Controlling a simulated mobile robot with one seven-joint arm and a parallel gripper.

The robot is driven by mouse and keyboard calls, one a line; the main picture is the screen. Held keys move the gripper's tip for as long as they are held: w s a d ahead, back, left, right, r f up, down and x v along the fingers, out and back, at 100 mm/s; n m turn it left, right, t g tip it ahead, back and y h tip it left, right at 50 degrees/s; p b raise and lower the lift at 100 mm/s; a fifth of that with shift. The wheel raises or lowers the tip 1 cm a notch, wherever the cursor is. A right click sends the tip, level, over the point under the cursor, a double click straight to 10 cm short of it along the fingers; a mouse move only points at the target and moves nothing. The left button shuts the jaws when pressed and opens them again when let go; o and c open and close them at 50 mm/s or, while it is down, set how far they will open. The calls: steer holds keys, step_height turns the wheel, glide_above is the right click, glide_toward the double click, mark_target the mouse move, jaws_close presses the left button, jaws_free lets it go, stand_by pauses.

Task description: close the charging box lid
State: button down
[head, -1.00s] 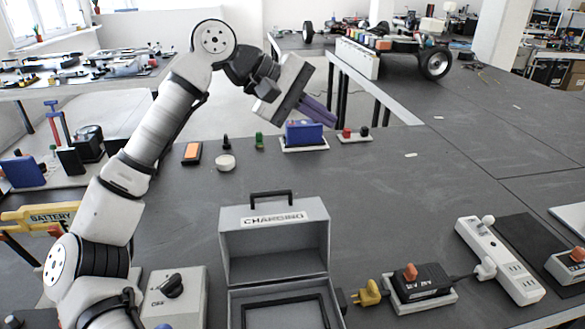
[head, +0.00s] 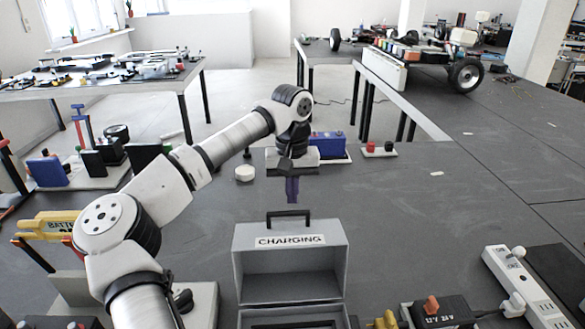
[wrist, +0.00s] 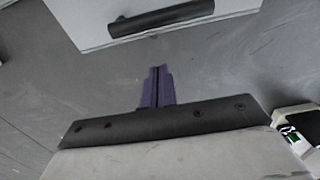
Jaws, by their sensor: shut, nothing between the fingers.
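The grey charging box (head: 342,262) stands on the near part of the dark table, and its lower part is cut off by the bottom of the head view. Its lid (head: 290,241), labelled CHARGING, stands raised with a black handle (head: 288,217) on its top edge. My gripper (head: 292,198) is behind the lid, pointing down, with its purple fingers together and empty. In the wrist view the shut fingers (wrist: 157,88) point toward the black handle (wrist: 160,18) and the lid's pale back (wrist: 85,22). A gap of table shows between them.
A 12V 24V unit (head: 440,312) and a white power strip (head: 525,290) lie right of the box. The table at the right is mostly clear.

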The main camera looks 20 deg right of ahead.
mark_target(294, 223)
steer(key=shift+s+a+r+p, duration=0.15)
steer(key=shift+s+p, duration=0.25)
steer(key=shift+s, duration=0.55)
steer(key=shift+s+a+r+p, duration=0.15)
steer(key=shift+s+p, duration=0.2)
steer(key=shift+s, duration=0.6)
steer(key=shift+a, duration=0.1)
steer(key=shift+s+t+b, duration=0.1)
steer(key=shift+t+b, duration=0.2)
steer(key=shift+b, duration=0.05)
steer(key=shift+s+r+t+b, duration=0.3)
steer(key=shift+s+r+t, duration=0.1)
steer(key=shift+s, duration=0.1)
steer(key=shift+a, duration=0.1)
steer(key=shift+s, duration=0.1)
